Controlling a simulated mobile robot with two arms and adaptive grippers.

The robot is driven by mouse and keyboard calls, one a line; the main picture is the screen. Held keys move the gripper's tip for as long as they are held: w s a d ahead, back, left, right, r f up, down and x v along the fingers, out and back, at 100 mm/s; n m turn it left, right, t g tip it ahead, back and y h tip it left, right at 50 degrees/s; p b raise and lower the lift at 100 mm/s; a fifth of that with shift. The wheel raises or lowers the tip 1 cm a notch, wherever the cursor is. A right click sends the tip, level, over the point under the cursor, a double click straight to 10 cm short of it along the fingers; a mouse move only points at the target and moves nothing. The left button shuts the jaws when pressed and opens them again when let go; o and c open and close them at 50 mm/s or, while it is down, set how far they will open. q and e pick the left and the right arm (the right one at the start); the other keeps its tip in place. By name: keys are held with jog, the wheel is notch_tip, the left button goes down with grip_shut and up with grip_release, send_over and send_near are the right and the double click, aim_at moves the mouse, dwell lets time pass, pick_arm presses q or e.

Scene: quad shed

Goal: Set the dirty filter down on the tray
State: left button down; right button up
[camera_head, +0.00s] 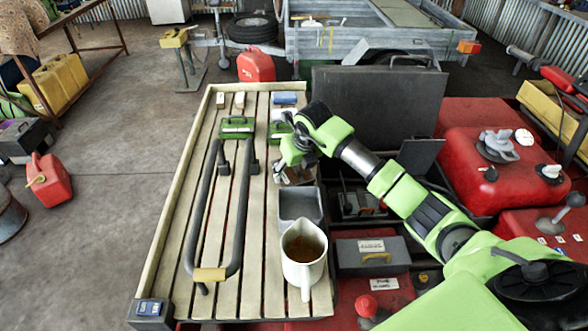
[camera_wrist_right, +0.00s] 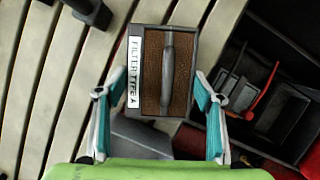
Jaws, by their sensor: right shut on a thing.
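My right gripper (camera_head: 288,160) reaches over the slatted wooden bed and points down. It is shut on a boxy filter with brown pleats (camera_head: 297,176). In the right wrist view the filter (camera_wrist_right: 152,75) has a grey frame, a grey handle and a label reading "FILTER TYPE A". The teal fingers of the right gripper (camera_wrist_right: 160,90) sit at its two sides. A grey open tray (camera_head: 300,203) lies just nearer to me than the filter; part of it (camera_wrist_right: 140,138) shows below the filter in the wrist view. I cannot tell whether the filter touches anything beneath. My left gripper is not in view.
A jug of brown liquid (camera_head: 304,253) stands just in front of the tray. An open dark toolbox (camera_head: 357,200) is to the right. A black bar frame (camera_head: 206,205) stands on the slats at left. Green blocks (camera_head: 237,126) lie farther back.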

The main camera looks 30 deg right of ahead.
jog(key=shift+f, duration=0.15)
jog(key=o, duration=1.1)
jog(key=shift+r, duration=0.3)
jog(key=b+v, duration=0.2)
jog(key=v, duration=0.9)
jog(key=shift+s+r, duration=0.15)
jog(key=shift+r, duration=0.25)
